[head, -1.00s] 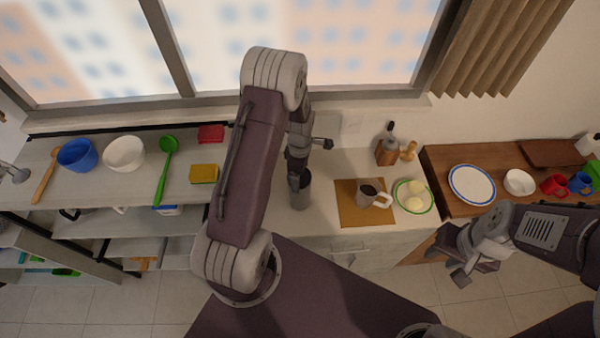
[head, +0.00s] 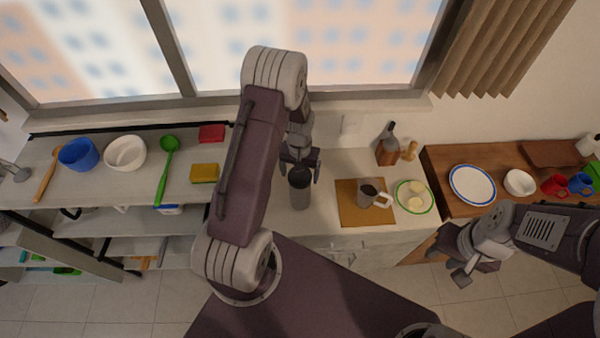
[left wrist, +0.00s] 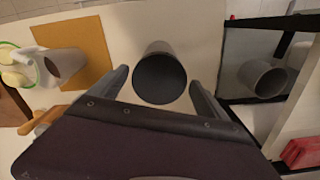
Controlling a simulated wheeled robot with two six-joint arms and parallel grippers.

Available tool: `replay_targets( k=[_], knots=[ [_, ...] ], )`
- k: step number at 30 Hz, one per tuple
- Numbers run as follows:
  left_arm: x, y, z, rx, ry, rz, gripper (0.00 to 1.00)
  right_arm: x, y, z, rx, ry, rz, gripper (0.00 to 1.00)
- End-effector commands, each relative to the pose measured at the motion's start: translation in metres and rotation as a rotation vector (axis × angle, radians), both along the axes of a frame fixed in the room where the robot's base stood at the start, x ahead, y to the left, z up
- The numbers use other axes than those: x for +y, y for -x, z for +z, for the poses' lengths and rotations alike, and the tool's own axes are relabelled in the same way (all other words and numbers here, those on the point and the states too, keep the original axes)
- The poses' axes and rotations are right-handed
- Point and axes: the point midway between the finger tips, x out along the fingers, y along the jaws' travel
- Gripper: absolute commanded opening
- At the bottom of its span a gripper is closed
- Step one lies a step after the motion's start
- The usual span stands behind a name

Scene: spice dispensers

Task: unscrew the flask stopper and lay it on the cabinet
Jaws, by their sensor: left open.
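The grey flask (head: 300,197) stands upright on the cabinet (head: 330,222), left of the brown mat. Its dark round stopper (head: 300,175) sits on its top. In the left wrist view the stopper (left wrist: 160,79) shows from above, with the flask's grey side (left wrist: 160,47) behind it. My left gripper (head: 300,166) is open at the flask's top. In the wrist view its two fingers (left wrist: 158,82) stand on either side of the stopper, with gaps between. My right gripper (head: 450,266) is empty, fingers apart, in front of the cabinet at the right.
A bottle and wooden mill (head: 388,150) stand behind. A shelf with bowls and a yellow sponge (head: 204,173) is at left. Bare cabinet top lies between the flask and the mat.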

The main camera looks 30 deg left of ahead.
Motion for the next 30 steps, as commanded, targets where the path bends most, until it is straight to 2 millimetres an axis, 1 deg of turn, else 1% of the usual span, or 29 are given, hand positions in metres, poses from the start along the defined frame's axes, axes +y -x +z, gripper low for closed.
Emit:
replay_targets(
  k=[5, 6, 8, 12, 16, 19, 24, 25, 26, 27, 29, 30],
  knots=[
    [0.0002, 0.0000, -0.0001, 0.000, 0.000, -0.052, 0.87, 0.0000, 0.0000, 0.0001, 0.000, 0.000, 0.000, 0.36],
    [0.0002, 0.0000, 0.0000, 0.000, 0.000, -0.089, 0.87, 0.0000, 0.0000, 0.0002, 0.000, 0.000, 0.000, 0.36],
    [0.0004, -0.0001, 0.0001, 0.000, -0.001, -0.198, 0.87, 0.0000, 0.0001, 0.0006, 0.000, 0.000, 0.000, 0.36],
    [0.0010, -0.0004, 0.0002, 0.000, 0.000, -0.529, 0.87, 0.0000, 0.0000, 0.0015, 0.000, 0.000, 0.000, 0.36],
    [0.0015, -0.0006, 0.0001, 0.000, 0.000, -0.763, 0.87, 0.0000, 0.0000, 0.0020, 0.000, 0.000, 0.000, 0.36],
    [0.0016, -0.0007, -0.0001, 0.000, 0.000, -0.834, 0.87, 0.0000, 0.0000, 0.0021, 0.000, 0.000, 0.000, 0.36],
    [0.0016, -0.0007, -0.0002, 0.000, 0.000, -0.839, 0.87, 0.0000, 0.0000, 0.0020, 0.000, 0.000, 0.000, 0.36],
    [0.0016, -0.0007, -0.0002, 0.000, 0.000, -0.839, 0.82, 0.0000, 0.0000, 0.0020, 0.000, 0.000, 0.000, 0.36],
    [0.0015, -0.0007, -0.0001, 0.000, 0.000, -0.839, 0.73, 0.0000, 0.0000, 0.0020, 0.000, 0.000, 0.000, 0.36],
    [0.0015, -0.0007, -0.0001, 0.000, 0.000, -0.838, 0.62, 0.0000, 0.0000, 0.0020, 0.000, 0.000, 0.000, 0.36],
    [0.0015, -0.0007, -0.0001, 0.000, 0.000, -0.838, 0.46, 0.0000, 0.0000, 0.0020, 0.000, 0.000, 0.000, 0.36],
    [0.0015, -0.0007, -0.0001, 0.000, 0.000, -0.838, 0.34, 0.0000, 0.0000, 0.0020, 0.000, 0.000, 0.000, 0.36]
  ],
)
